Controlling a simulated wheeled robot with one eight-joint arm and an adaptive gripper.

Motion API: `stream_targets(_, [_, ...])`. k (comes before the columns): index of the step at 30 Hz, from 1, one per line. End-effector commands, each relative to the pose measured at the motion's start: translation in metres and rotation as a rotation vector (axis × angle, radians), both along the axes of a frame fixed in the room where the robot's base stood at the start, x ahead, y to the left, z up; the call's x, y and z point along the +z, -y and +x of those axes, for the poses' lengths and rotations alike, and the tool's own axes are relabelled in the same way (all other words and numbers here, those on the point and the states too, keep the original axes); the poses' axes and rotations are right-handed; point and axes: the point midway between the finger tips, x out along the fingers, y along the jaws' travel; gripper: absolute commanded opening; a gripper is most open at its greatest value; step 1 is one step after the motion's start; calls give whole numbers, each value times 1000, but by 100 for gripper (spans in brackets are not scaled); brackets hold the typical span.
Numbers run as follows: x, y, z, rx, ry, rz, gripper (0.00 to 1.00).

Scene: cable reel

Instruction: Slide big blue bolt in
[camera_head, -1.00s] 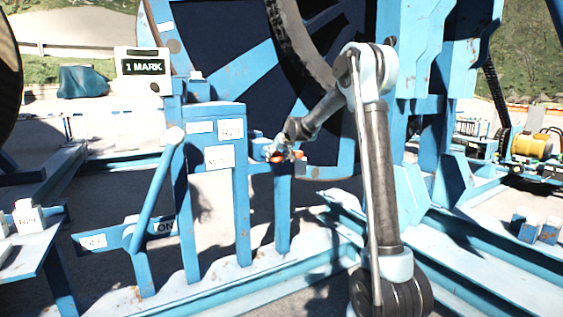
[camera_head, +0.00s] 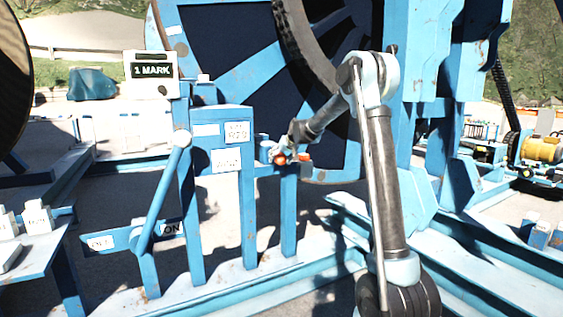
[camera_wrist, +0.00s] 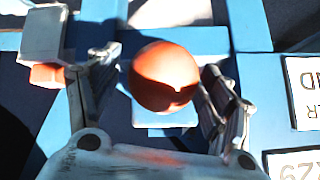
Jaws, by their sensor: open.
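An orange ball-shaped knob (camera_wrist: 165,75) sits between the two fingers of my gripper (camera_wrist: 160,62) in the wrist view. The fingers are open on its left and right, and I see no clear grip on it. Blue metal (camera_wrist: 180,42) shows behind and around the knob; I cannot tell which part of it is the bolt. In the head view my gripper (camera_head: 283,154) is at the blue post (camera_head: 288,215), beside small orange parts (camera_head: 303,158). The bolt cannot be made out clearly there.
A blue panel post (camera_head: 233,125) with white labels stands just left of my gripper. A diagonal blue lever (camera_head: 163,190) is further left. The big blue reel (camera_head: 250,70) is behind. A grey block (camera_wrist: 43,35) is close to the left finger.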

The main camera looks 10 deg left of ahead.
Motion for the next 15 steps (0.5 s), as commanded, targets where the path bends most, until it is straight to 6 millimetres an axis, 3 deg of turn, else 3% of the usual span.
stream_targets(7, [11, 7, -10, 0, -1, 0, 73])
stream_targets(15, [40, 24, -34, -1, -1, 0, 73])
